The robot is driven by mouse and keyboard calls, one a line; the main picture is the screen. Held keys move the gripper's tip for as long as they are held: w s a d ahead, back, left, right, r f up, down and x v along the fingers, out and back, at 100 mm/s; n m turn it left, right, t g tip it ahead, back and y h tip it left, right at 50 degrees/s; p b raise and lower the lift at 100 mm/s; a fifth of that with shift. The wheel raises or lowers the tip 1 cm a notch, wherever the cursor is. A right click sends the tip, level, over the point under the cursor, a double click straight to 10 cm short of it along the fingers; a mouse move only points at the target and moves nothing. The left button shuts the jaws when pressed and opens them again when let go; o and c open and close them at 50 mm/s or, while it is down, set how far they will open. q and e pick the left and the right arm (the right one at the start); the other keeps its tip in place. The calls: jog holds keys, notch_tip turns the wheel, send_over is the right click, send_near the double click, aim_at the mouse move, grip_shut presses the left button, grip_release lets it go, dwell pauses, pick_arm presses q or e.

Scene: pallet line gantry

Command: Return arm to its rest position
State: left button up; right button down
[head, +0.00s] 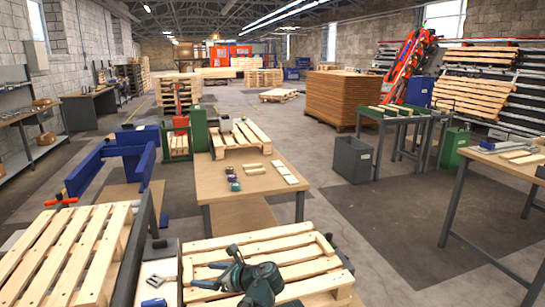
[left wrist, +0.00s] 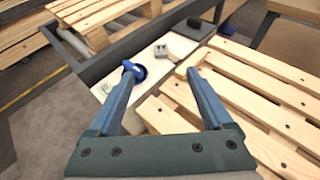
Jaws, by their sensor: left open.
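My left gripper (head: 236,276) is at the bottom middle of the head view, over the near pallet (head: 290,262). In the left wrist view its two blue-grey fingers (left wrist: 162,74) stand apart with nothing held between them. The slatted wooden pallet also shows in the left wrist view (left wrist: 255,85), below and to the right of the fingers. Whether the gripper touches the pallet is not clear. My right gripper is not in view.
A pale board (head: 158,270) left of the pallet carries a blue item (left wrist: 135,72), a small grey block (left wrist: 162,50) and a dark box (left wrist: 194,28). Another pallet (head: 65,245) lies left. A wooden table (head: 225,182) stands ahead; a grey bin (head: 352,158) stands right.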

pick_arm(q)
jog(key=s+d+f+n+g+h, duration=0.1)
jog(key=s+f+n+g+h, duration=0.2)
jog(key=s+f+n+h, duration=0.6)
jog(key=s+d+f+n+g+h, duration=0.1)
jog(key=s+f+n+g+h, duration=0.35)
jog(key=n, duration=0.95)
jog(key=s+d+r+m+y+p, duration=0.1)
jog(key=s+d+r+p, duration=0.3)
jog(key=r+p, duration=0.3)
jog(key=s+d+r+m+y+p, duration=0.1)
jog(key=s+d+r+m+p, duration=0.1)
jog(key=d+r+p, duration=0.5)
jog(key=shift+s+r+t+y, duration=0.25)
jog(key=shift+s+t+y, duration=0.15)
jog(key=shift+s, duration=0.45)
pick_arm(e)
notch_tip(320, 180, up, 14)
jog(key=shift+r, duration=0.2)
